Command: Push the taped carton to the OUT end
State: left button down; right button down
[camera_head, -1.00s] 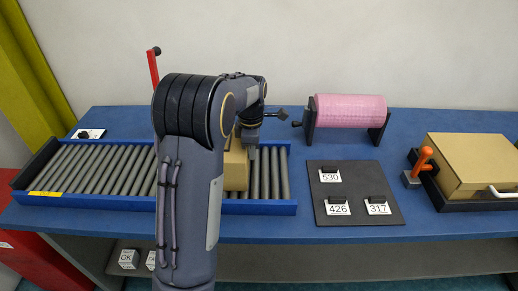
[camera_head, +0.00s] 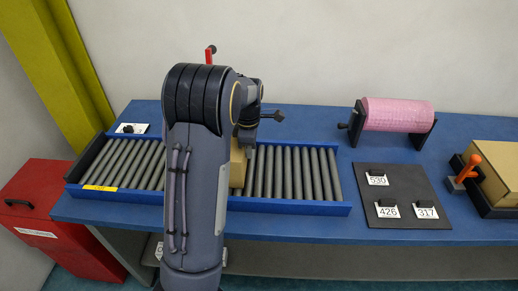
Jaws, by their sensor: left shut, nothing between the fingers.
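The cardboard carton (camera_head: 238,168) sits on the roller conveyor (camera_head: 290,207), mostly hidden behind my left arm. Only its right part shows, and I cannot see its tape. My left gripper (camera_head: 246,146) is shut and points down at the carton's right side; its fingertips are largely hidden, so I cannot tell whether they touch it. The rollers right of the carton are bare, as are those at the left end. A yellow label (camera_head: 100,188) marks the conveyor's front left rail; its text is too small to read. My right gripper is not in view.
A red-handled lever (camera_head: 210,54) stands behind my arm. A pink roll (camera_head: 397,115) on a stand, a dark board (camera_head: 405,188) with numbered tags and a brown box (camera_head: 495,165) with an orange handle are to the right. A red bin (camera_head: 40,220) stands left of the table.

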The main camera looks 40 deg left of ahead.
pick_arm(q)
jog(key=s+a, duration=0.6)
jog(key=a, duration=0.4)
jog(key=s+a+p, duration=0.1)
jog(key=s+a, duration=0.5)
jog(key=a, duration=0.4)
jog(key=s+a+p, duration=0.1)
jog(key=s+a, duration=0.5)
jog(key=a, duration=0.4)
jog(key=shift+s, duration=0.25)
jog(key=shift+d, duration=0.1)
